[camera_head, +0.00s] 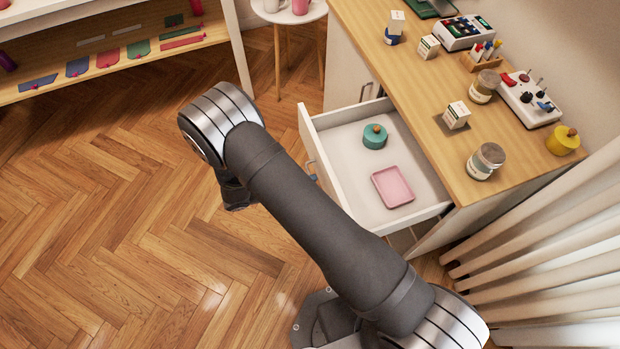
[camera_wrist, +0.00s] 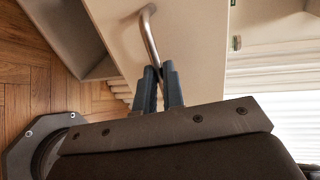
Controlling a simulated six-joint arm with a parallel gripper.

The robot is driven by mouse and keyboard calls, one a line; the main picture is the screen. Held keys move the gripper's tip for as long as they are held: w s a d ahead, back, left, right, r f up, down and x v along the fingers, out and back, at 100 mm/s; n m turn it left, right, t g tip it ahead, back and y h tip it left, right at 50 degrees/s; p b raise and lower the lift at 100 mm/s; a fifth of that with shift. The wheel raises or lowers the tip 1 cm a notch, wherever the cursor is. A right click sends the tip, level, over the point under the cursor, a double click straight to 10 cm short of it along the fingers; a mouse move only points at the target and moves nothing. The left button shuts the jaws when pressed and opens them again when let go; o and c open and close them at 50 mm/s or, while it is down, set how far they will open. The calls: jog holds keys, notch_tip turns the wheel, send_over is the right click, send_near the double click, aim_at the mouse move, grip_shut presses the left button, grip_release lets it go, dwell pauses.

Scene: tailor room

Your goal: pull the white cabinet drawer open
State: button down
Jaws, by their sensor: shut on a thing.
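The white cabinet drawer (camera_head: 345,145) stands well out from the white cabinet (camera_head: 342,75) in the head view. A teal round container (camera_head: 375,136) and a pink tray (camera_head: 393,187) lie inside it. The drawer's bar handle (camera_wrist: 149,38) shows in the wrist view against the pale drawer front (camera_wrist: 195,35). My gripper (camera_wrist: 160,75) is shut on this handle, with its two dark fingers on either side of the bar. In the head view my arm hides most of the drawer front, and only a small part of my fingers shows beside it.
The wooden cabinet top (camera_head: 440,90) holds several jars, boxes and a yellow container (camera_head: 563,141). A small round white table (camera_head: 290,12) stands behind. Curtains (camera_head: 545,235) hang at the right. The wooden floor (camera_head: 120,200) left of the drawer is clear.

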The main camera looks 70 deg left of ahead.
jog(key=c, duration=1.5)
grip_release()
jog(key=v, duration=1.7)
jog(key=shift+s, duration=0.25)
jog(key=shift+w, duration=0.1)
jog(key=x, duration=1.7)
jog(key=shift+w, duration=0.2)
jog(key=shift+s, duration=0.1)
jog(key=v, duration=1.6)
jog(key=shift+s, duration=0.1)
